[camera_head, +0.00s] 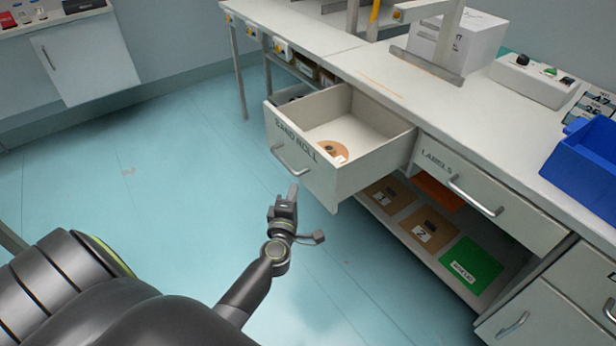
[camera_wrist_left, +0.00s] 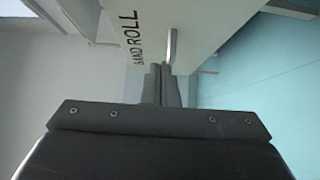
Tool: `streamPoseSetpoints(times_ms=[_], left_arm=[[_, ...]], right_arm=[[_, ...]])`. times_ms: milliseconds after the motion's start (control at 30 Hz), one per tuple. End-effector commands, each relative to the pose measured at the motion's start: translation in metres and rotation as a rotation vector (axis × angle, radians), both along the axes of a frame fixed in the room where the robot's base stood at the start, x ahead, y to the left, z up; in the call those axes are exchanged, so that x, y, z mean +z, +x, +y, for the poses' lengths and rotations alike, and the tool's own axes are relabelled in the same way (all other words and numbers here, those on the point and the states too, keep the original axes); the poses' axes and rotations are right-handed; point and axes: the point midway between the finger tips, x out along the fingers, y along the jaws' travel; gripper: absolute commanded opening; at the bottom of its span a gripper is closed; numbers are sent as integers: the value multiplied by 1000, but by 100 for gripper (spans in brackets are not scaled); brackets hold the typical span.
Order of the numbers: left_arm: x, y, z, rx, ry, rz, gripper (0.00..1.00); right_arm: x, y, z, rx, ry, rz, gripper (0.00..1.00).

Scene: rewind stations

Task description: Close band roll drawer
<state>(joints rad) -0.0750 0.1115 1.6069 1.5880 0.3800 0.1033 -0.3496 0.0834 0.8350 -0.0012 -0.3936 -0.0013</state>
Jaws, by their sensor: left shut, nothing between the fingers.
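The band roll drawer (camera_head: 310,165) is pulled well out of the bench in the head view. Its front carries the label BAND ROLL and a bar handle (camera_head: 290,160). A tan roll (camera_head: 331,151) with a white tag lies inside. My left gripper (camera_head: 293,190) is shut and empty, just below and in front of the drawer front, close to the handle. In the left wrist view the shut fingers (camera_wrist_left: 162,72) point towards the drawer front (camera_wrist_left: 150,25) near the handle (camera_wrist_left: 172,46). I cannot tell whether they touch it. My right gripper is not in view.
The labels drawer (camera_head: 480,195) beside it is shut. Below is a shelf with brown pads (camera_head: 428,232) and a green one (camera_head: 470,265). A blue bin (camera_head: 585,165) and a white box (camera_head: 462,40) stand on the bench. The floor left of the drawer is clear.

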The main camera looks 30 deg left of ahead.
Motion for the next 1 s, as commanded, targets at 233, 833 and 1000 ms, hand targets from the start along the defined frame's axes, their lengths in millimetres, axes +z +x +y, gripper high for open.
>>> streamPoseSetpoints(times_ms=[233, 833, 1000], left_arm=[[-1, 46, 11, 0, -1, -1, 0], [-1, 72, -1, 0, 1, 2, 0], [-1, 74, -2, 0, 1, 1, 0]], right_arm=[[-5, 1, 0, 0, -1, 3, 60], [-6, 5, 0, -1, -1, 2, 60], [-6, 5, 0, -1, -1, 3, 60]])
